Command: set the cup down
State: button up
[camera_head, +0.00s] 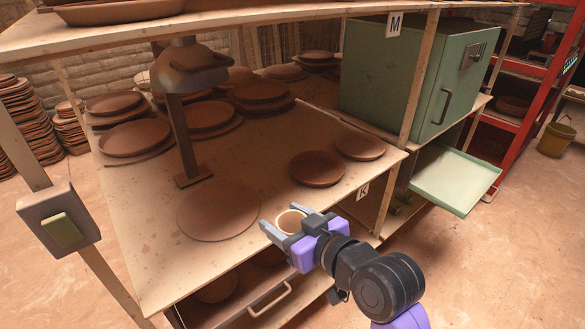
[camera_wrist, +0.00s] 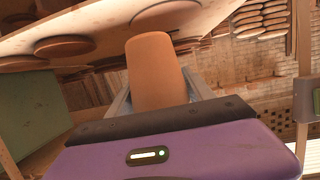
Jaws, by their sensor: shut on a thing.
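My gripper (camera_head: 293,229) is shut on a tan cup (camera_head: 291,221), with one finger on either side of it. In the head view the cup's open, pale-rimmed mouth faces up. It shows at the front right edge of the wooden shelf board (camera_head: 250,255); I cannot tell whether it touches the board. In the wrist view the cup (camera_wrist: 155,70) stands out orange-brown between the fingers. A flat round clay disc (camera_head: 218,209) lies on the board to the left of the cup.
Two brown plates (camera_head: 316,168) lie right of the board's middle. A lamp-like metal stand (camera_head: 187,130) rises behind the disc. Stacked plates fill the back. A green cabinet (camera_head: 405,80) and a pale tray (camera_head: 455,178) are at the right. Bare board lies between disc and plates.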

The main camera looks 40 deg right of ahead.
jog(key=s+a+f, duration=0.1)
jog(key=a+f, duration=0.2)
jog(key=f, duration=0.7)
jog(key=s+a+f, duration=0.2)
jog(key=a+f, duration=0.1)
jog(key=f, duration=0.8)
jog(key=shift+r, duration=0.1)
